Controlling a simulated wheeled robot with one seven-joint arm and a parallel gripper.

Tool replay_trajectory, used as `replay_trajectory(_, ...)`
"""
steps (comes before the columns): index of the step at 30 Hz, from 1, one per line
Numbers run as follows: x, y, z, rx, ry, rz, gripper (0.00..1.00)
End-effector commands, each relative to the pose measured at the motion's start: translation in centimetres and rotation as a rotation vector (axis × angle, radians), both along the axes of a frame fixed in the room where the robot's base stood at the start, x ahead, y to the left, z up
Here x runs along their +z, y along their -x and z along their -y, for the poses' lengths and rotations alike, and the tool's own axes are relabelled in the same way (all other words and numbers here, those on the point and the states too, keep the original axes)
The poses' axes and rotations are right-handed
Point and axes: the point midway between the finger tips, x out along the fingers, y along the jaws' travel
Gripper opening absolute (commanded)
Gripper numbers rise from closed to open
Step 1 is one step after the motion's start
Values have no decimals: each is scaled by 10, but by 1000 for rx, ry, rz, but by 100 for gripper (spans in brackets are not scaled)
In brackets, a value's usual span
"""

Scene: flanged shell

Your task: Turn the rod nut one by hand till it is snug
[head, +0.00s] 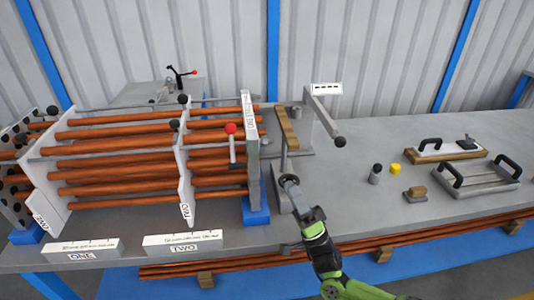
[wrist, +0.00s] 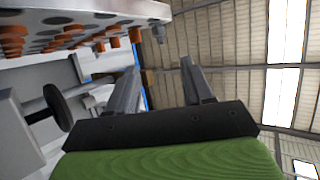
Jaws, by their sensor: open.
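The tube bundle has copper-coloured tubes (head: 120,133) running through upright white plates, with an end plate (head: 251,150) at its right. In the wrist view, the holed plate (wrist: 85,20) with tube ends crosses the top. A small grey stub (wrist: 159,34) stands out at that plate's edge; it may be a rod end or nut, but I cannot tell which number. No nut is clearly readable in the head view. My gripper (head: 290,182) is right of the end plate, apart from it. In the wrist view, my gripper (wrist: 164,72) is open, with nothing between its fingers.
A grey post with a wooden bar (head: 287,128) and a crank arm (head: 323,115) stand behind my gripper. A red-knobbed lever (head: 231,129) is at the bundle. A yellow cap (head: 395,169), wooden block (head: 416,193) and handled tray (head: 483,180) lie to the right. Signs line the front edge.

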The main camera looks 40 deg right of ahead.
Motion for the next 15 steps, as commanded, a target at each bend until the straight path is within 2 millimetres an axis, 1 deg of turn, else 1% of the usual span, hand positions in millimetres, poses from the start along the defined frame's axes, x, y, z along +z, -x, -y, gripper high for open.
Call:
replay_trajectory(1, 10, -9, -2, 6, 3, 1, 51)
replay_trajectory(9, 63, -53, -4, 8, 4, 0, 51)
replay_trajectory(12, 79, -67, -5, 7, 2, -1, 51)
replay_trajectory(15, 90, -76, -5, 7, 2, -3, 51)
